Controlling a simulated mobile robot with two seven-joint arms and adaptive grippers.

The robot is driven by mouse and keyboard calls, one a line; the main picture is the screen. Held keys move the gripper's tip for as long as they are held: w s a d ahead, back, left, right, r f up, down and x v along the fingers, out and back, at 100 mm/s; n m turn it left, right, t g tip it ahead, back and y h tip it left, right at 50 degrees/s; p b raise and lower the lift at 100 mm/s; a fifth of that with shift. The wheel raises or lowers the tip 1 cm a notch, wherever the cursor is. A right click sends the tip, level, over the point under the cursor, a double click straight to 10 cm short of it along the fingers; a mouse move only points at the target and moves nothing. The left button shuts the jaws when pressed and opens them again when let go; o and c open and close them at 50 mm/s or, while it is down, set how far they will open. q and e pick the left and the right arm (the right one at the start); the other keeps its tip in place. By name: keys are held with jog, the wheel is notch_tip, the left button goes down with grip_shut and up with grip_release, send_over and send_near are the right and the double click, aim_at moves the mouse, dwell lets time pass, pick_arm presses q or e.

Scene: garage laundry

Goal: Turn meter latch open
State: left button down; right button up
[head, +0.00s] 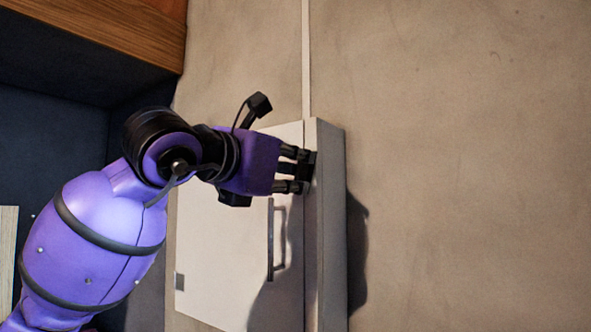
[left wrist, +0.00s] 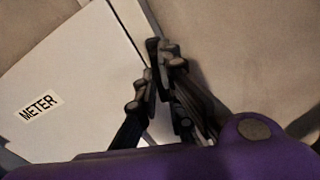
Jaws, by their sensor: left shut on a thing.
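The pale meter box (head: 220,245) is fixed to the wall, its door face toward the left of the head view. It also shows in the left wrist view (left wrist: 75,65), with a "METER" label (left wrist: 39,106) on the face. My left gripper (head: 306,169) is at the upper part of the box's front edge, near the seam between door and body. In the left wrist view its dark fingers (left wrist: 160,75) are close together at that seam. It is shut on the meter latch, which the fingers almost wholly hide. My right gripper is not in view.
A bar handle (head: 277,240) stands out from the door below my gripper. A thin pale conduit (head: 306,60) runs up the wall from the box. A wooden cabinet edge (head: 130,30) and dark recess are at upper left. The wall on the right is bare.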

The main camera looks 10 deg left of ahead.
pick_arm(q)
jog(key=shift+n, duration=1.3)
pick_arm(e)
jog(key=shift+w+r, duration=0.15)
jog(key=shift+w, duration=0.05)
pick_arm(q)
jog(key=shift+n, duration=0.3)
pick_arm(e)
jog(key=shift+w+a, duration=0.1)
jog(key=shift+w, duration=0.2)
pick_arm(q)
jog(key=c, duration=1.9)
grip_release()
jog(key=shift+o, duration=0.2)
jog(key=shift+s+a, duration=0.1)
jog(key=shift+s, duration=0.1)
jog(key=v, duration=1.1)
jog(key=shift+s, duration=0.3)
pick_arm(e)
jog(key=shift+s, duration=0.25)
